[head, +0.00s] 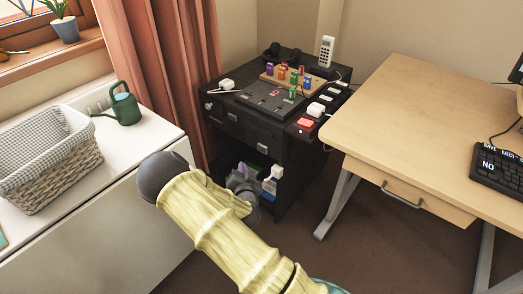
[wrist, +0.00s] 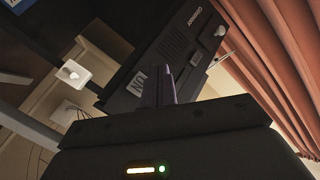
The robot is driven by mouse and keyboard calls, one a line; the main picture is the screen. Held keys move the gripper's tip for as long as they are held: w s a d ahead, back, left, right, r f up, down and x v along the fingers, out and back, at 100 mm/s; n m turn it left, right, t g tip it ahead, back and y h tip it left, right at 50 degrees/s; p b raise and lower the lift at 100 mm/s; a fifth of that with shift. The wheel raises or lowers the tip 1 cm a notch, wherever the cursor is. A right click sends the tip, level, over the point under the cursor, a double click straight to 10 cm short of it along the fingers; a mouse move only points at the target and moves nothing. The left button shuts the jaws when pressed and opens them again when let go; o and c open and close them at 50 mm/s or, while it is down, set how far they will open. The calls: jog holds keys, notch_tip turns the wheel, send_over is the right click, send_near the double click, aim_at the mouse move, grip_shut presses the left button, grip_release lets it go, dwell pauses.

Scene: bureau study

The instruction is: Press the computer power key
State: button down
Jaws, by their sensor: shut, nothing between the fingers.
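A dark panel (wrist: 172,50) hangs tilted across the wrist view, with pale lettering near its upper end that is too small to read surely. A small white key or label (wrist: 138,80) with dark letters, like "ON" turned over, is at its lower left end. A pale knob (wrist: 220,31) stands out at its upper right. My gripper (wrist: 168,72) is shut and empty, with its fingers just right of the white patch. I cannot tell whether they touch the panel. In the head view the black cabinet (head: 233,127) shows; my arm hides its lower front, and the fingertips cannot be made out.
A wooden desk (head: 420,95) with a black keyboard (head: 497,165) is at the right. A white unit (head: 130,150) with a wicker basket (head: 50,165) and a green watering can (head: 125,105) is at the left. A curtain (head: 160,70) hangs beside the cabinet. Brown floor lies between.

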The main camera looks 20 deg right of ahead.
aim_at(259, 148)
jog(key=w+d, duration=0.4)
jog(key=d, duration=0.2)
jog(key=shift+w+d, duration=0.15)
jog(key=shift+w, duration=0.1)
dwell(1.9)
jog(key=shift+w+d, duration=0.25)
jog(key=shift+d, duration=0.05)
jog(key=shift+w+d, duration=0.25)
jog(key=shift+d, duration=0.15)
dwell(0.9)
dwell(0.3)
jog(key=shift+s+a, duration=0.55)
jog(key=shift+a, duration=0.15)
jog(key=shift+a, duration=0.1)
jog(key=shift+s+a, duration=0.75)
jog(key=shift+a, duration=0.25)
jog(key=shift+s+a, duration=0.75)
jog(key=shift+a, duration=0.2)
